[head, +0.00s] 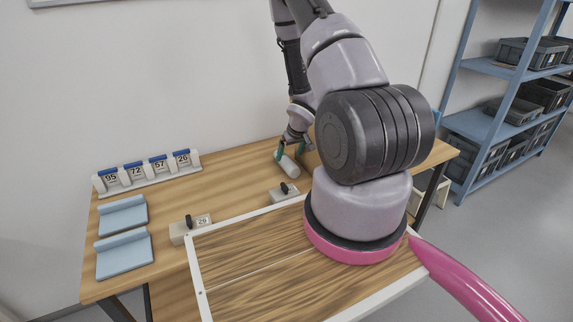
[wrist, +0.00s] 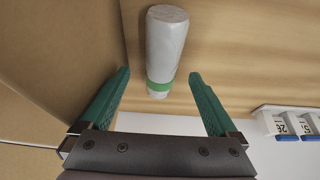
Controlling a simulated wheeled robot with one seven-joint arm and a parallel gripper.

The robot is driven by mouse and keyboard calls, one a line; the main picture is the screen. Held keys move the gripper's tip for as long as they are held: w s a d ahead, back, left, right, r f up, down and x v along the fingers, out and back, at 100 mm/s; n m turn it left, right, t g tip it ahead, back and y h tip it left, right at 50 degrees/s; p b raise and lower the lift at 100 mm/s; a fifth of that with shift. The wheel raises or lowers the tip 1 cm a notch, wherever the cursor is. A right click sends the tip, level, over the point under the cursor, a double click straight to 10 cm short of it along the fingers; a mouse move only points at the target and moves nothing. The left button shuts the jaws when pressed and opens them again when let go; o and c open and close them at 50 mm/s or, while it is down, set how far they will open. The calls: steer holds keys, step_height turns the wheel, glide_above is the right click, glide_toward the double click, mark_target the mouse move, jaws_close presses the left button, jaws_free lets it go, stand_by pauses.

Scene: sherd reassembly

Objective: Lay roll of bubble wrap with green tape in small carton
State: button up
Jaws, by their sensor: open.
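The roll of bubble wrap (wrist: 166,40) is a whitish cylinder with a green tape band (wrist: 159,87) near one end. It lies on the wooden table; in the head view the roll (head: 290,167) shows just below my gripper (head: 291,151). In the wrist view my gripper (wrist: 160,74) is open, with one green finger on each side of the taped end; I cannot tell how far above it they are. Brown cardboard (wrist: 55,50), apparently the small carton, fills the left of the wrist view. In the head view my arm mostly hides it.
A white rack with numbered tags (head: 150,172) stands at the table's back left. Light-blue pads (head: 123,253) lie at the left. Small blocks with black knobs (head: 189,229) stand behind the white-framed wooden tray (head: 197,274). Shelves with grey bins (head: 530,52) stand at the right.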

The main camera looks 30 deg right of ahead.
mark_target(287, 159)
steer(key=x, duration=0.4)
steer(key=shift+w+a+f, duration=0.1)
steer(key=shift+a+f, duration=0.05)
steer(key=shift+f, duration=0.1)
steer(key=shift+c, duration=0.3)
steer(key=shift+r, duration=0.1)
jaws_close()
